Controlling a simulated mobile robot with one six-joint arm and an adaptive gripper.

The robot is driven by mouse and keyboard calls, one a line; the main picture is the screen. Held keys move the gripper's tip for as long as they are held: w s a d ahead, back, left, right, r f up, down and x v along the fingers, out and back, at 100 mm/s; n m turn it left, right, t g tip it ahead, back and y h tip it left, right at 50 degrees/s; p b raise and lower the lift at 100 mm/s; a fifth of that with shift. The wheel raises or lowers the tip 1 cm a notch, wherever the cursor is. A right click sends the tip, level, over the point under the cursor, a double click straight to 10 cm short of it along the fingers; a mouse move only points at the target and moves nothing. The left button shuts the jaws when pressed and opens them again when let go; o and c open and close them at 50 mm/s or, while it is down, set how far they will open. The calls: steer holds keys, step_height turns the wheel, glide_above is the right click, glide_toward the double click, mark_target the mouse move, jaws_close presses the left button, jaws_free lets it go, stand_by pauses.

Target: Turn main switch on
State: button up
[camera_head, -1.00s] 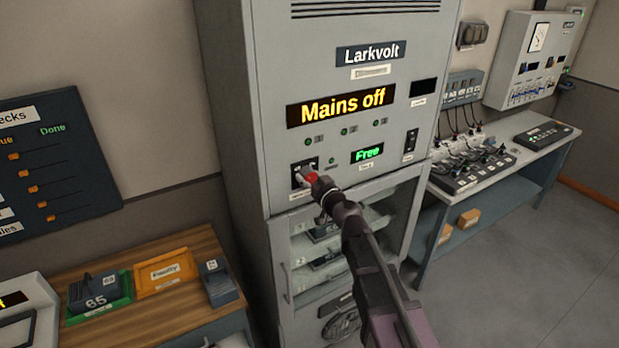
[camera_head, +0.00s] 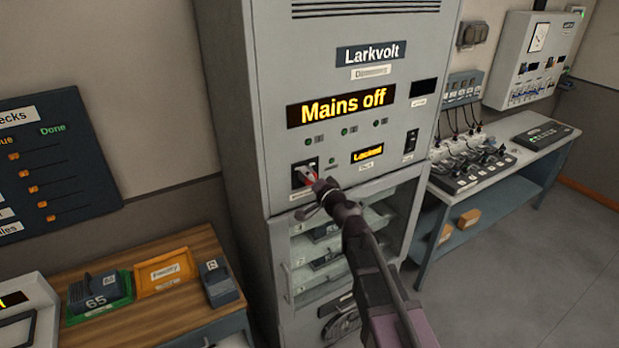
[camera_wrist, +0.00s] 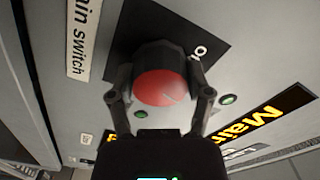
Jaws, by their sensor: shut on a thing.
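The main switch is a red-faced rotary knob (camera_wrist: 158,86) on a black plate (camera_wrist: 215,45), beside a label reading "in switch" in the wrist view. In the head view its black plate (camera_head: 298,178) sits low on the grey cabinet front, and the knob is mostly hidden by my gripper. My gripper (camera_wrist: 158,90) is shut on the knob, one finger on each side; it also shows in the head view (camera_head: 311,175). The large display (camera_head: 342,107) reads "Mains off". A smaller display (camera_head: 367,154) reads "Locked" in orange.
A glass-fronted door (camera_head: 300,270) lies below the switch panel. A small black rocker switch (camera_head: 411,140) is to the right. A wooden bench (camera_head: 205,245) with trays stands at left. A table (camera_head: 545,143) with cabled equipment stands at right, with open floor before it.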

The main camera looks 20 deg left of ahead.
steer(key=m, duration=0.6)
steer(key=shift+w+a, duration=0.1)
stand_by(0.3)
steer(key=o, duration=1.1)
steer(key=shift+o, duration=0.2)
steer(key=v, duration=1.2)
